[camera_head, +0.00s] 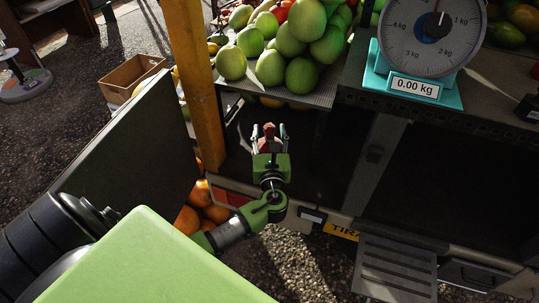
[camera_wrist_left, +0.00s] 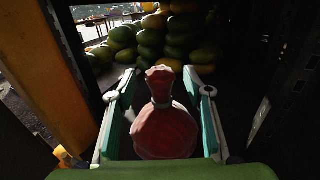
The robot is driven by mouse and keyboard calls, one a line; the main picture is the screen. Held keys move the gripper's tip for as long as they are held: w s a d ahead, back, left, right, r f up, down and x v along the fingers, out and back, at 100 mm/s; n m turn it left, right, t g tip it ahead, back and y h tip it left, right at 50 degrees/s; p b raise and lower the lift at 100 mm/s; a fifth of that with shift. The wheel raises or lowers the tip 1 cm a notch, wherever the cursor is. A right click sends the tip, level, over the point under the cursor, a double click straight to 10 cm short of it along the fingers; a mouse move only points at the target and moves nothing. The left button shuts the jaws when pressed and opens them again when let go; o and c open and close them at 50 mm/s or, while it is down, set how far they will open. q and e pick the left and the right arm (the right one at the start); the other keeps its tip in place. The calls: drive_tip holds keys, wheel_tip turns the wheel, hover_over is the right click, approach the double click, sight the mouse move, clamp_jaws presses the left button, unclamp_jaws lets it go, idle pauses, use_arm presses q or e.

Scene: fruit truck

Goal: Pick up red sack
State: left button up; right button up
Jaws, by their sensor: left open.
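The red sack (camera_wrist_left: 165,130) is a small tied bag with a gathered neck, standing upright in the left wrist view. It sits between the two open fingers of my left gripper (camera_wrist_left: 160,100), with a gap visible on either side of its neck. In the head view the red sack (camera_head: 269,140) shows just beyond the palm, between the fingertips of my left gripper (camera_head: 269,134). The lower part of the sack is hidden by the gripper there. My right gripper is not in view.
A yellow post (camera_head: 196,85) stands close left of the gripper. Green fruit (camera_head: 290,60) is piled on the shelf above. A teal scale (camera_head: 415,85) reads 0.00 kg at right. Oranges (camera_head: 187,220) lie below left. More fruit (camera_wrist_left: 150,45) is stacked behind the sack.

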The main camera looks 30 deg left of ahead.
use_arm(q)
drive_tip(key=shift+x, duration=0.9)
drive_tip(key=shift+d, duration=0.1)
clamp_jaws()
drive_tip(key=shift+r, duration=0.15)
